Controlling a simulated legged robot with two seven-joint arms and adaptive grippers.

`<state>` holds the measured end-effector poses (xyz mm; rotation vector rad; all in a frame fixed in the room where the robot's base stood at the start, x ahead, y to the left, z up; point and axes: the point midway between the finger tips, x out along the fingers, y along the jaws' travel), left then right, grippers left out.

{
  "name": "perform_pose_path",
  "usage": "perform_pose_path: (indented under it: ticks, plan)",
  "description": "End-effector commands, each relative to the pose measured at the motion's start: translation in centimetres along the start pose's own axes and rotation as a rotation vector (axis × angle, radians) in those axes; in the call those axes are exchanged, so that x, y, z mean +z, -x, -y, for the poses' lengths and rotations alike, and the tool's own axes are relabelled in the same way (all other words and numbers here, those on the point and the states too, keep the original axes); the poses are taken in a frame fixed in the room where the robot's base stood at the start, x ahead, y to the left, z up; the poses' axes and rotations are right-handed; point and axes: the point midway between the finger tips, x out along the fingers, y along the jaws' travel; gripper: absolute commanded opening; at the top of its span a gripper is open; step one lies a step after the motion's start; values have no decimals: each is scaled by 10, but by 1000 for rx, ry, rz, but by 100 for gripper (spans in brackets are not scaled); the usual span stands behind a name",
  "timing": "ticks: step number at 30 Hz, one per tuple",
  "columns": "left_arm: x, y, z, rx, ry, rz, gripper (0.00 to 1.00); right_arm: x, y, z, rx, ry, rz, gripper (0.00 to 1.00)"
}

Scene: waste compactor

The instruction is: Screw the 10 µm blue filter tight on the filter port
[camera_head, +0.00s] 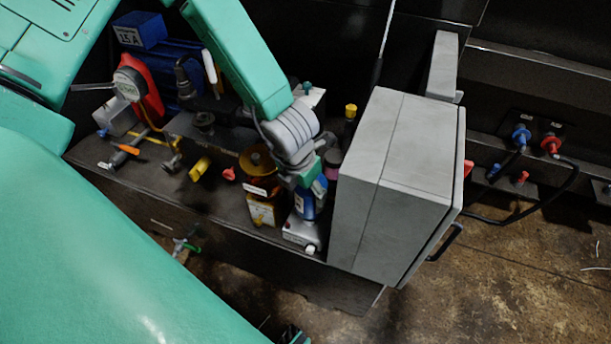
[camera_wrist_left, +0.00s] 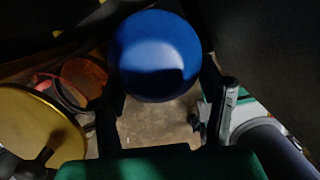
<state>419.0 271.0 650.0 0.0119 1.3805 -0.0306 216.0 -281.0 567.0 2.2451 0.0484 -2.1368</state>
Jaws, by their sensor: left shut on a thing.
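The blue filter (camera_head: 306,205) stands on a pale block (camera_head: 303,233) near the front edge of the bench. My left gripper (camera_head: 312,180) reaches down onto it from above and is shut on it. In the left wrist view the filter's round blue top (camera_wrist_left: 158,52) sits between the two dark fingers. The joint between the filter and the filter port is too small and shaded to judge, so I cannot tell how tight it is. I do not make out my right gripper.
A large grey cabinet (camera_head: 395,185) stands close on the filter's right. A yellow-topped amber unit (camera_head: 262,185) is close on its left; its gold disc (camera_wrist_left: 38,125) shows in the left wrist view. A yellow handle (camera_head: 200,168) and a red gauge housing (camera_head: 145,85) are farther left.

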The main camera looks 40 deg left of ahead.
Motion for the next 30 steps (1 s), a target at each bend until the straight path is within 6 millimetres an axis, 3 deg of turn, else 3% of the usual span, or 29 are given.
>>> perform_pose_path:
  ticks: [30]
  plan:
    - [-3,-17,0,0,0,2,33,1,-13,0,0,0,0,40]
